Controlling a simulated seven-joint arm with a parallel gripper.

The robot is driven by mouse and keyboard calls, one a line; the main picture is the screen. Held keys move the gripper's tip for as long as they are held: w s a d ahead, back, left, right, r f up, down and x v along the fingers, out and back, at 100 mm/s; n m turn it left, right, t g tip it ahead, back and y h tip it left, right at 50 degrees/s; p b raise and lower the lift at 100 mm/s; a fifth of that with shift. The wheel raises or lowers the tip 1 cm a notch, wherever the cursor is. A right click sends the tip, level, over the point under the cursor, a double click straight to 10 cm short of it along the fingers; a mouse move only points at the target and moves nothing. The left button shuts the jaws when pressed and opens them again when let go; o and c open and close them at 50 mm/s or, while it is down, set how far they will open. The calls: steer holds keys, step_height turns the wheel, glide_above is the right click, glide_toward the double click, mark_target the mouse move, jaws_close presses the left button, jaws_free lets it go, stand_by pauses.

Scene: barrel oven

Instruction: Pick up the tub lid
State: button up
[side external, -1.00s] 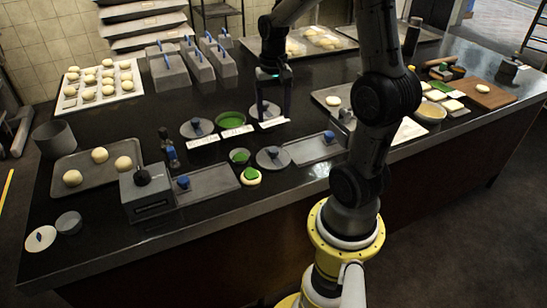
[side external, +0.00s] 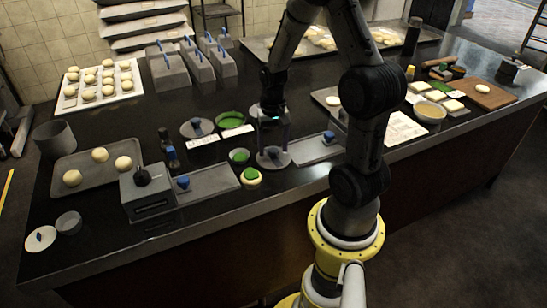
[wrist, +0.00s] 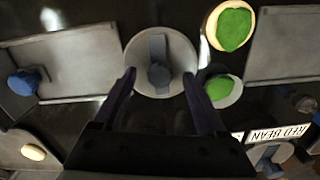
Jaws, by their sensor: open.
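The tub lid (wrist: 136,55) is a round grey disc with a blue-grey handle bar across its middle, seen in the upper middle of the wrist view. In the side view the lid (side external: 262,163) lies flat on the dark counter near its front edge. My gripper (wrist: 159,77) is open, with one finger on each side of the lid's handle and nothing held. In the side view my gripper (side external: 273,150) is low over this lid and partly covers it. Contact between the fingers and the lid cannot be told.
A small bowl of green filling (side external: 239,156) and a green-topped dough piece (side external: 251,178) sit close left. Flat grey trays with blue knobs (side external: 215,182) lie on both sides. Another round lid (side external: 190,130) and a larger green bowl (side external: 229,120) are behind.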

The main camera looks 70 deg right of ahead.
jaws_close()
stand_by(0.3)
steer(key=shift+r, duration=0.15)
